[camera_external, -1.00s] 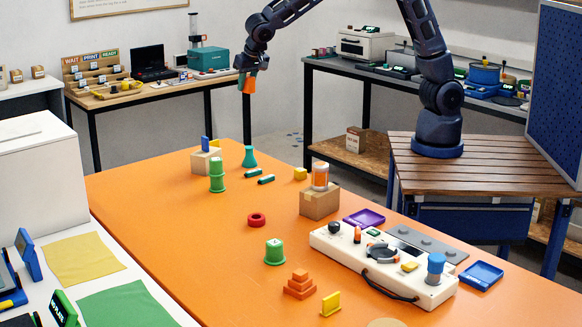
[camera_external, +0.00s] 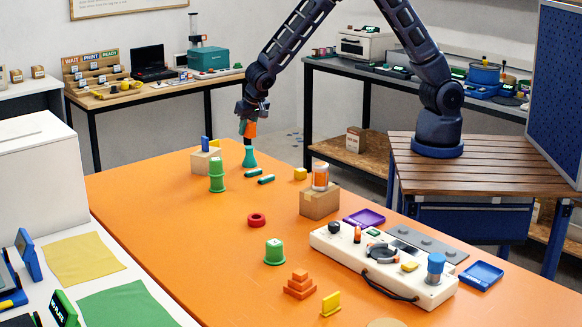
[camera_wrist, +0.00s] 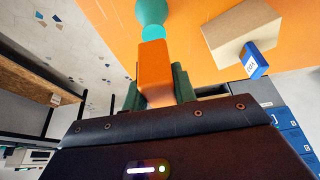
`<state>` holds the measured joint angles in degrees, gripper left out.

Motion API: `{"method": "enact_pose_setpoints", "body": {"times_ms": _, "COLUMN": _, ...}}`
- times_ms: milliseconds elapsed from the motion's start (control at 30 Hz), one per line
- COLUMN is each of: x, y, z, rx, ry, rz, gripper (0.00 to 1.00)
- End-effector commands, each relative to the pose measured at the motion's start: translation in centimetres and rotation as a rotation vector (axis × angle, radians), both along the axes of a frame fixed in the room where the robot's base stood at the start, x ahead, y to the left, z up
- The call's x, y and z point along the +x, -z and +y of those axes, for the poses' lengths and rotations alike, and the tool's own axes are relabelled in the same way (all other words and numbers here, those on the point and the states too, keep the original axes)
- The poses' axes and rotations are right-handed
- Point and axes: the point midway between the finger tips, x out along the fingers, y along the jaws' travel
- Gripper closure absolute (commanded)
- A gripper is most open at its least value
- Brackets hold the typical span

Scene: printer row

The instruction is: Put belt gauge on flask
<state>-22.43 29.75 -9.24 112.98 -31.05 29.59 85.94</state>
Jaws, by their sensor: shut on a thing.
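My gripper (camera_external: 249,121) is shut on an orange block, which I take to be the belt gauge (camera_external: 250,130). In the wrist view the orange belt gauge (camera_wrist: 154,62) sits between my dark green fingers (camera_wrist: 156,88) and sticks out past them. The teal flask (camera_external: 249,159) stands upright near the far edge of the orange table, just below the gauge. In the wrist view the flask (camera_wrist: 151,12) is right beyond the gauge's far end. I cannot tell whether the two touch.
A cardboard block (camera_external: 203,166) with a blue piece (camera_external: 205,144) on it stands left of the flask. The middle of the orange table (camera_external: 190,230) is mostly clear.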

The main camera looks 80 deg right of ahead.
Motion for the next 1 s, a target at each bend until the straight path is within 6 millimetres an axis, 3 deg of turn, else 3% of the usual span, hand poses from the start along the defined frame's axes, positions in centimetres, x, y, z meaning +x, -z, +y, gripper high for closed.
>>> {"method": "enact_pose_setpoints", "body": {"times_ms": 233, "x": 0.0, "y": 3.3, "z": 0.0, "rx": -0.001, "ry": 0.001, "rz": 0.002, "gripper": 0.97}}
{"method": "enact_pose_setpoints", "body": {"times_ms": 633, "x": 0.0, "y": 3.8, "z": 0.0, "rx": -0.001, "ry": 0.000, "rz": 0.001, "gripper": 0.97}}
{"method": "enact_pose_setpoints", "body": {"times_ms": 667, "x": 0.0, "y": 3.8, "z": 0.0, "rx": -0.001, "ry": 0.000, "rz": 0.001, "gripper": 0.71}}
{"method": "enact_pose_setpoints", "body": {"times_ms": 767, "x": 0.0, "y": 3.7, "z": 0.0, "rx": 0.000, "ry": 0.001, "rz": 0.000, "gripper": 0.51}}
{"method": "enact_pose_setpoints", "body": {"times_ms": 1000, "x": 0.0, "y": 3.7, "z": 0.0, "rx": 0.000, "ry": 0.000, "rz": 0.001, "gripper": 0.51}}
